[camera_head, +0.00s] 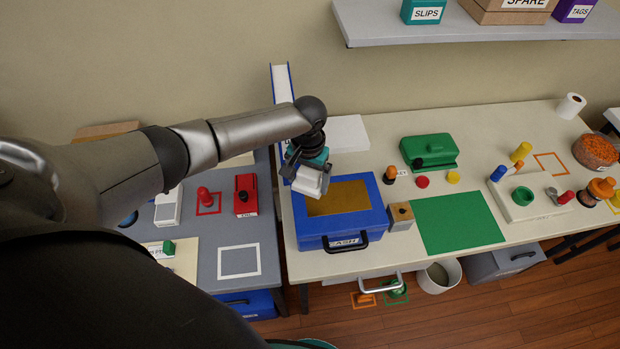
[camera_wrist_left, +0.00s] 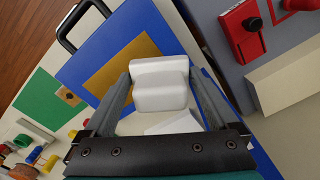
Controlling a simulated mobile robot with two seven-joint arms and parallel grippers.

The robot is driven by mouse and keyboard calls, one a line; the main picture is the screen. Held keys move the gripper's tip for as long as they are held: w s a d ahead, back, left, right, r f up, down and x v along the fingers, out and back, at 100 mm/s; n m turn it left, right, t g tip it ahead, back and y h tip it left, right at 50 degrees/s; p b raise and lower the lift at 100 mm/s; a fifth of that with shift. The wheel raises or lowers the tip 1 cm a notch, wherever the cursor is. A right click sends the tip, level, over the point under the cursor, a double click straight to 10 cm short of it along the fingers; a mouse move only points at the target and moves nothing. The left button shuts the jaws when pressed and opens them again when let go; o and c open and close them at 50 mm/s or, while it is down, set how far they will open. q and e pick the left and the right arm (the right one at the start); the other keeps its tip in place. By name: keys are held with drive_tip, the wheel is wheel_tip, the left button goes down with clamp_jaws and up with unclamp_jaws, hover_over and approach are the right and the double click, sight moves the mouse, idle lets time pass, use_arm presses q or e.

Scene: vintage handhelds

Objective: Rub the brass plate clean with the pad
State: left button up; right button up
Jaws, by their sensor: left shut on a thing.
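The brass plate (camera_head: 341,199) is a flat gold-brown rectangle on the lid of a blue cash box (camera_head: 318,227) with a black handle. The plate also shows in the wrist view (camera_wrist_left: 117,62), partly hidden by the pad and a finger. My left gripper (camera_head: 312,172) is shut on the white pad (camera_head: 310,184), which sits between both fingers in the wrist view (camera_wrist_left: 160,90). The pad is over the plate's left edge in the head view. I cannot tell whether it touches the lid. My right gripper is not in view.
A wooden block (camera_head: 400,217) stands right of the box, beside a green mat (camera_head: 458,222). A green case (camera_head: 429,152) lies behind. A red device (camera_head: 246,195) is on the grey table at left. A shelf (camera_head: 460,28) hangs above at the back.

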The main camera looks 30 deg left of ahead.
use_arm(q)
drive_tip(key=shift+r+p, duration=0.8)
drive_tip(key=shift+r, duration=0.45)
